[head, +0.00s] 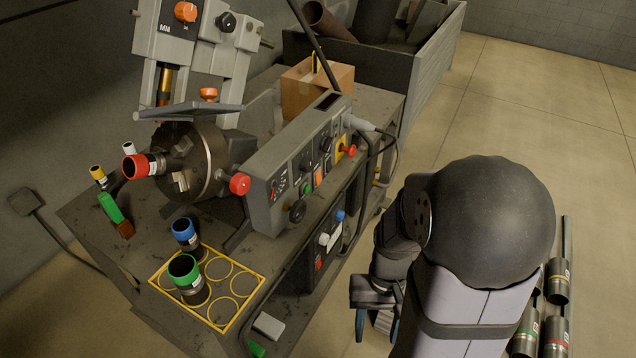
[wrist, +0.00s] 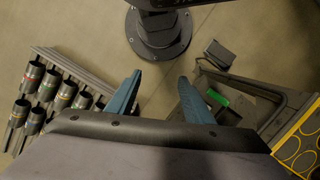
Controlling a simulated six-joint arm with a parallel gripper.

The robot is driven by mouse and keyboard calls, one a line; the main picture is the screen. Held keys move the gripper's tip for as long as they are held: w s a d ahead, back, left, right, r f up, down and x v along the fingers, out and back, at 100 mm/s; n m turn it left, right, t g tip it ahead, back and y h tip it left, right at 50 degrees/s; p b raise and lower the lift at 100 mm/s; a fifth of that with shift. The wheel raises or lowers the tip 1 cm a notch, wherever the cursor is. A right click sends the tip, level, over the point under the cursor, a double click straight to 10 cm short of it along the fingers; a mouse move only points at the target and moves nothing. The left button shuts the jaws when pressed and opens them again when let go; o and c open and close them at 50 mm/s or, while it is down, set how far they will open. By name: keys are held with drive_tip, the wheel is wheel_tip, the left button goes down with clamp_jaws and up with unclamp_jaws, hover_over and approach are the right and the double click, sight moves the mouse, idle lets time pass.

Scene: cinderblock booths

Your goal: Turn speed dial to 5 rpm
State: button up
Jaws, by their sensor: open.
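The grey control panel (head: 262,207) of the machine faces right in the head view. It carries several black knobs, among them a larger one (head: 296,211) at its lower front and a smaller one (head: 326,144) further along. I cannot tell which is the speed dial, and no rpm marks are readable. My gripper (head: 375,318) hangs in front of the bench, to the right of and below the panel, apart from it. In the wrist view its two blue fingers (wrist: 158,90) stand wide apart with nothing between them. The panel does not show in the wrist view.
A red knob (head: 240,184) sticks out at the panel's left end, near the chuck (head: 205,160). A yellow-outlined holder (head: 236,318) bears a green-ringed cylinder (head: 187,276). Several ringed cylinders (wrist: 47,87) stand in a rack. A cable (head: 393,145) hangs from the panel. Open floor lies right.

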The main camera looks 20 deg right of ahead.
wheel_tip(320, 180, down, 8)
drive_tip(key=w+d+m+y+b, duration=0.2)
drive_tip(key=w+d+m+b, duration=0.1)
drive_tip(key=m, duration=0.1)
drive_tip(key=n+t+y+b, duration=0.3)
drive_tip(key=n+t+y, duration=0.8)
drive_tip(key=n+t, duration=0.3)
approach(311, 166)
drive_tip(key=shift+a+r+n, duration=0.2)
drive_tip(key=shift+a+n, duration=0.1)
drive_tip(key=shift+n, duration=0.3)
drive_tip(key=shift+p+x, duration=1.05)
drive_tip(key=shift+x, duration=2.6)
drive_tip(key=shift+w+f, duration=0.1)
